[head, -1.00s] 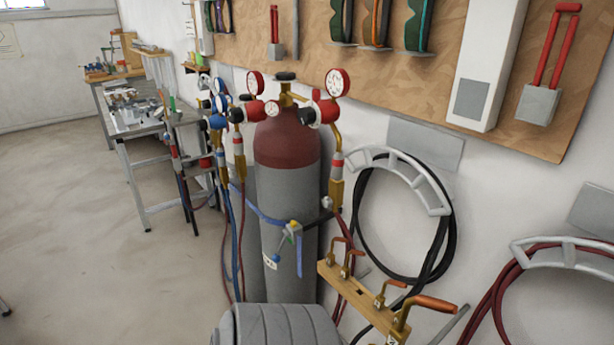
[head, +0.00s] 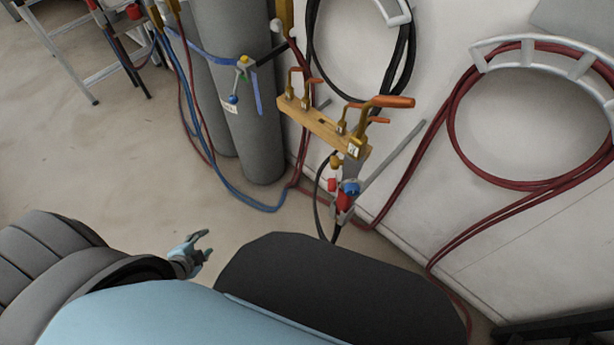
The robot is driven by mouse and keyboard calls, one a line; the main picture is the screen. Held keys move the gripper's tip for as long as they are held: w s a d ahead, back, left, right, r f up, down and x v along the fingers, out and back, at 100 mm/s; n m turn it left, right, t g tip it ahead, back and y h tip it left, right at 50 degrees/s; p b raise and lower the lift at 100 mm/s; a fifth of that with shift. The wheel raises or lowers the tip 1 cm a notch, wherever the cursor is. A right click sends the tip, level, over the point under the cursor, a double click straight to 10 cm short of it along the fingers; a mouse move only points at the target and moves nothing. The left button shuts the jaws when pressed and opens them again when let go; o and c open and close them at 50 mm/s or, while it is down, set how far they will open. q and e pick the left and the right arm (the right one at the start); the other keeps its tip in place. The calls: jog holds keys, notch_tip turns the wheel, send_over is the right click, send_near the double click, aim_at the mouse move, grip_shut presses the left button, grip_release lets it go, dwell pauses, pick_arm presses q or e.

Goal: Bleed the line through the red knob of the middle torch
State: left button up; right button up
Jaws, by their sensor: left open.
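A wooden rack (head: 318,122) on the wall side holds several brass torch necks with orange ends, such as the large front one (head: 385,102). Below its front end hangs a torch body with a red knob (head: 332,184) and a blue knob (head: 350,187). A red part (head: 343,201) shows just under them. I cannot tell which torch is the middle one or which torch this red knob belongs to. My left gripper (head: 203,244) is open and empty, low and left of the rack, well apart from the torches. My right gripper is not in view.
A grey gas cylinder (head: 252,130) stands behind the rack with a blue strap. Blue hoses (head: 235,196) and red hoses loop on the floor. A red hose coil (head: 455,130) hangs on the right wall. Open floor (head: 90,165) lies to the left.

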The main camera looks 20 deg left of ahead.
pick_arm(q)
jog(key=w+a+r+m+t+h+b, duration=0.1)
jog(key=w+r+m+t, duration=0.1)
jog(key=w+r+m, duration=0.35)
jog(key=w+a+r+m+t+h, duration=0.1)
jog(key=w+r+m+t+h, duration=0.1)
jog(key=w+r+m+t, duration=0.3)
jog(key=w+d+r+m+h+b, duration=0.25)
jog(key=d+r+m+h, duration=0.25)
jog(key=r+m, duration=0.5)
jog(key=m+g+h, duration=0.8)
jog(key=m+h, duration=0.2)
jog(key=m, duration=0.8)
send_near(333, 185)
jog(key=f+b+x, duration=0.1)
jog(key=b+x, duration=0.5)
jog(key=x, duration=0.1)
jog(key=shift+w+d+h+b, duration=0.15)
jog(key=shift+w+h+b, duration=0.15)
jog(key=shift+w, duration=0.1)
jog(key=shift+m, duration=0.25)
grip_shut()
